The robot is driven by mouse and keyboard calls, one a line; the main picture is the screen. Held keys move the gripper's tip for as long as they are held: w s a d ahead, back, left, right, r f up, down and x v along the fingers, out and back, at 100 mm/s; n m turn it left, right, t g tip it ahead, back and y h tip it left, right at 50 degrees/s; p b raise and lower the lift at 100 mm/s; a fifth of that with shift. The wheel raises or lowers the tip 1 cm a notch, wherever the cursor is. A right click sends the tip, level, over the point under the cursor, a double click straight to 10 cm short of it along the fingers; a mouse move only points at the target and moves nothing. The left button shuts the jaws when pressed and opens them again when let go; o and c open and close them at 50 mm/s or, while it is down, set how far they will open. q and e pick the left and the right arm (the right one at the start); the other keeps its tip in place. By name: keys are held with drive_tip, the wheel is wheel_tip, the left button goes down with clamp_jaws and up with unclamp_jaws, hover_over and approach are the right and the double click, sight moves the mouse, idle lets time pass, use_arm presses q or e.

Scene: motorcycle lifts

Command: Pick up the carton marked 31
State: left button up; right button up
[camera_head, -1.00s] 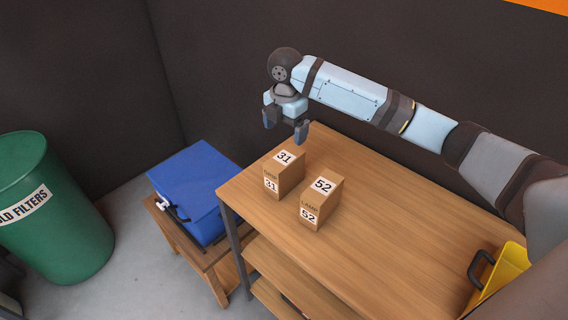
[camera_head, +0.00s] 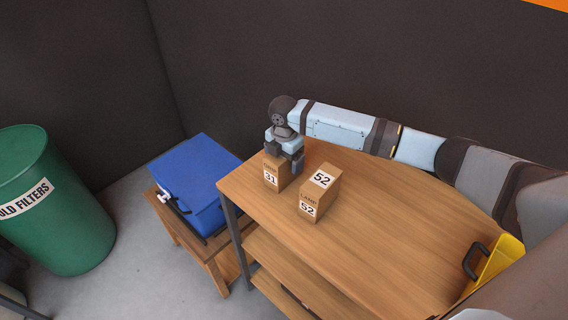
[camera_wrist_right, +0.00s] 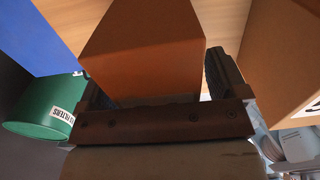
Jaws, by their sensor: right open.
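The carton marked 31 (camera_head: 271,178) is a small brown box upright on the wooden table, near its left end. My right gripper (camera_head: 284,160) points down over it with the fingers at its upper part. The top label is hidden by the gripper; the front label shows. In the right wrist view the carton (camera_wrist_right: 145,45) sits between the fingers of the open gripper (camera_wrist_right: 160,88). I cannot tell whether either finger touches it. My left gripper is not in view.
A similar carton marked 52 (camera_head: 320,192) stands close to the right of it. The wooden table (camera_head: 375,235) is clear in the middle. A yellow bin (camera_head: 492,262) is at its right end. A blue box (camera_head: 196,182) on a low stand and a green barrel (camera_head: 52,225) are left.

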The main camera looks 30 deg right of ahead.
drive_tip(key=c, duration=1.1)
